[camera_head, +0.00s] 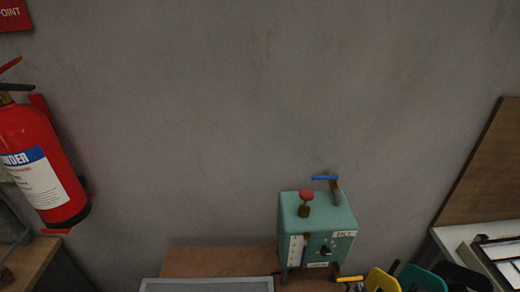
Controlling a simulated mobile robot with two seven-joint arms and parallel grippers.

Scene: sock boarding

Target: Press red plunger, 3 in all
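The red plunger (306,196) is a round red knob on a short brown stem. It stands upright on top of a green machine box (328,213) at the lower middle of the head view. A lever with a blue handle (325,178) rises from the box's back right. The front has a pale scale strip, a black knob (325,250) and small labels. No clear gripper shows near the plunger, and nothing touches it. Neither of my grippers can be made out in this view.
The box stands on a brown wooden surface (215,260) with a grey-rimmed tray (205,285) at its front left. Yellow, green and black items (382,281) crowd the lower right. A red fire extinguisher (45,165) hangs at left.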

